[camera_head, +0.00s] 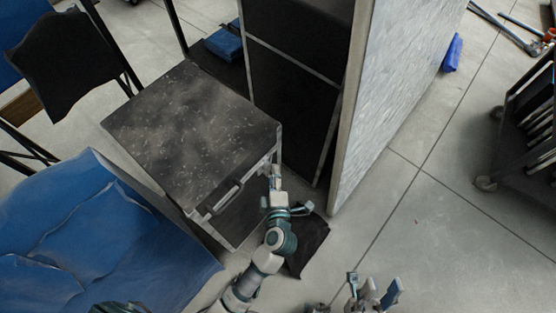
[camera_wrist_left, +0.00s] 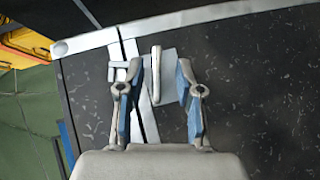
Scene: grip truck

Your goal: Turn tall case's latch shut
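A black speckled case (camera_head: 190,115) with silver edges and a front handle (camera_head: 223,197) stands left of centre in the head view. My left gripper (camera_head: 275,175) is at its right front corner. In the left wrist view, a silver latch (camera_wrist_left: 156,75) sits on the speckled face just below the silver edge. My left gripper (camera_wrist_left: 160,95) is open, with its blue-padded fingers either side of the latch and a gap on the right. Contact cannot be told. My right gripper (camera_head: 374,288) is open and empty at the bottom of the head view.
A tall black case or cabinet (camera_head: 290,80) and a grey panel (camera_head: 385,80) stand behind and right of the speckled case. A blue cover (camera_head: 90,230) lies at left. A wheeled rack (camera_head: 530,120) stands at right.

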